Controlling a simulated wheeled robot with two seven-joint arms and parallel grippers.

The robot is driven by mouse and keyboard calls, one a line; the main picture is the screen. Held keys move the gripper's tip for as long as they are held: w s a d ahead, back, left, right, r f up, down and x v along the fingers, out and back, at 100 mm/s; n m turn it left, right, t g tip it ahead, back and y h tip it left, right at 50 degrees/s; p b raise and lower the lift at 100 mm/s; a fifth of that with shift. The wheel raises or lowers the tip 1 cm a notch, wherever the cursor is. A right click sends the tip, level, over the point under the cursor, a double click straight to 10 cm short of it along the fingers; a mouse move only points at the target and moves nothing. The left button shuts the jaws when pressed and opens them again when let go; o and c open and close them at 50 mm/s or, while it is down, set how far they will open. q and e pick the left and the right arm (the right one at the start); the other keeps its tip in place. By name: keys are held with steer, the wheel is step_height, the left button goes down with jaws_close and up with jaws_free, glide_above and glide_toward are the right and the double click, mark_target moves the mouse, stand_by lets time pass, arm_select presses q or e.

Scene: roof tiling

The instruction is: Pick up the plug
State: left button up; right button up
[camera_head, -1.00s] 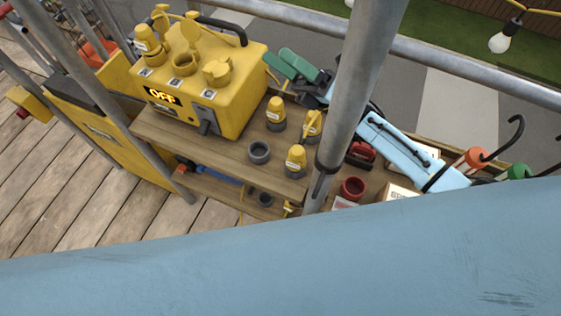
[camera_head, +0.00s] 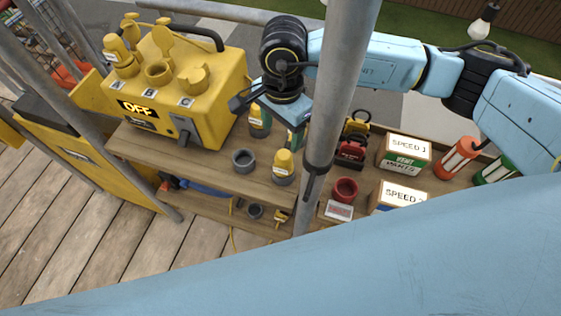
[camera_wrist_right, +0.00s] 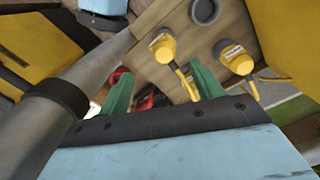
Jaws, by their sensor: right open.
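Yellow plugs with grey bases stand on the wooden shelf (camera_head: 215,160). One plug (camera_head: 283,167) is at the shelf's front beside a grey cup; another plug (camera_head: 259,122) is farther back, partly behind my right gripper (camera_head: 279,122). In the right wrist view, one yellow plug (camera_wrist_right: 163,48) shows beyond the gap between the green fingers of my right gripper (camera_wrist_right: 163,88), and another plug (camera_wrist_right: 236,60) is beyond and right of the right finger. The right gripper is open, points down over the shelf and holds nothing. My left gripper is out of view.
A yellow power box (camera_head: 185,95) reading OFF, with sockets A, B, C, stands left. A metal pole (camera_head: 335,100) rises just right of the gripper. A grey cup (camera_head: 244,160), red cup (camera_head: 345,189) and SPEED 1 box (camera_head: 404,155) are on the shelf.

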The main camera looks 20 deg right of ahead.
mark_target(284, 153)
steer(key=f, duration=0.8)
steer(key=shift+w+d+p, duration=0.2)
steer(key=shift+w+p, duration=0.05)
steer(key=shift+p, duration=0.05)
steer(key=shift+w+d+f+p, duration=0.1)
steer(key=shift+d+f+p, duration=0.1)
steer(key=shift+f, duration=1.15)
steer(key=shift+w+d+f+p, duration=0.1)
steer(key=shift+f+p, duration=0.1)
steer(key=shift+f, duration=1.1)
steer(key=shift+c, duration=0.5)
steer(key=c, duration=1.1)
step_height(284, 153, up, 9)
steer(key=shift+r+b, duration=0.1)
steer(key=shift+b, duration=0.25)
steer(key=shift+r, duration=0.4)
steer(key=shift+d, duration=0.15)
